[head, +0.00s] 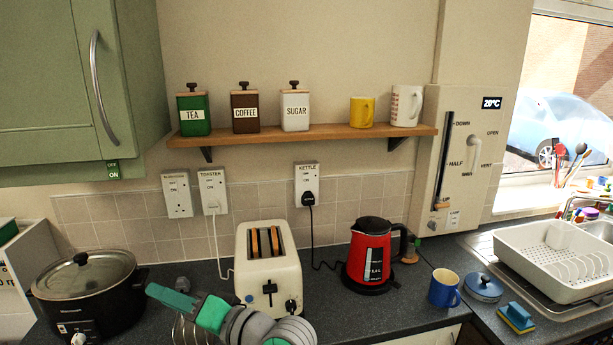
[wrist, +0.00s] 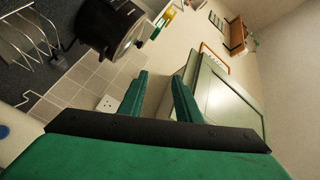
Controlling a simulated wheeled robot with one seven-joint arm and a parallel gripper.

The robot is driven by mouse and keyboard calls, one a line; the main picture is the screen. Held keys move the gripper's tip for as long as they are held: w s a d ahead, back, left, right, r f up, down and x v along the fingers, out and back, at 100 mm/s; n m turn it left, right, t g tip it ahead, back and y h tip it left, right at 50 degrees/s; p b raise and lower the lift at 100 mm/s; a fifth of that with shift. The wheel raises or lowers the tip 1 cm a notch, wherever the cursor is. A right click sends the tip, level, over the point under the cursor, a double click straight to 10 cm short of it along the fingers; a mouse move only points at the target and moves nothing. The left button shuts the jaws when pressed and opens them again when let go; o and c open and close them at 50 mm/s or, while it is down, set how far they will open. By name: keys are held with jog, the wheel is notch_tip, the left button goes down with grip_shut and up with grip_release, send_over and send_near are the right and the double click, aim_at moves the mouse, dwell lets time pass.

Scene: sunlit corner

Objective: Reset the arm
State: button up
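My gripper (wrist: 161,76) shows in the wrist view with its two green fingers apart and nothing between them. It is open and empty. The wrist view is tilted; beyond the fingers are the tiled wall, the green cupboard (wrist: 215,95) and the slow cooker (wrist: 112,28). In the head view my green and grey arm is folded low at the bottom, in front of the toaster (head: 268,273). The fingertips are hard to make out there.
The black slow cooker (head: 86,285) stands left of my arm. A red kettle (head: 369,256), blue mug (head: 444,288) and dish rack (head: 557,262) stand to the right. A wire rack (wrist: 25,45) is near my gripper. A shelf (head: 300,134) holds canisters and mugs.

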jog(key=s+d+f+m+t+h, duration=0.3)
jog(key=d+f+t+h, duration=0.15)
jog(key=f, duration=0.45)
jog(key=s+d+f+m+t+h, duration=0.25)
jog(key=d+f+m, duration=0.2)
jog(key=f, duration=0.45)
jog(key=s+d+f+m+t+h, duration=0.25)
jog(key=d+f+t+h, duration=0.2)
jog(key=f, duration=0.45)
jog(key=s+d+f+n+g+h, duration=0.2)
jog(key=s+d+f+h, duration=0.35)
jog(key=s, duration=0.75)
jog(key=s+d+n, duration=0.3)
jog(key=s, duration=0.4)
jog(key=s+d+n, duration=0.3)
jog(key=s+d, duration=0.1)
jog(key=s, duration=0.4)
jog(key=shift+f+n+g, duration=0.3)
jog(key=shift+f+g, duration=0.05)
jog(key=shift+g, duration=0.1)
